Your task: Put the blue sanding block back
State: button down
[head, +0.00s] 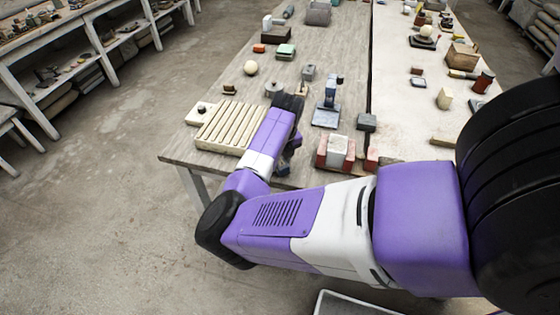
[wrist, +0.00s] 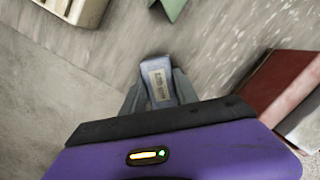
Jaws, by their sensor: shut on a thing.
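My gripper (wrist: 160,92) is shut on the blue sanding block (wrist: 153,68), a pale blue-grey block with a printed label, held between the two grey fingers in the wrist view. The block is above the near edge of the wooden table, with grey floor showing to the lower left. In the head view my gripper (head: 284,165) hangs at the near table edge, between the cream ridged rack and the red bricks, mostly hidden by my purple arm. The block cannot be made out clearly there.
The cream ridged rack (head: 232,127) lies left of my gripper. Red bricks with a white block (head: 337,149) stand to the right. A blue stand (head: 327,110) and a white sphere (head: 250,68) are farther back. A green piece (wrist: 174,7) shows ahead in the wrist view.

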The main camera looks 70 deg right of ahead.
jog(key=shift+f, duration=0.2)
jog(key=c, duration=0.9)
grip_release()
jog(key=shift+r, duration=0.1)
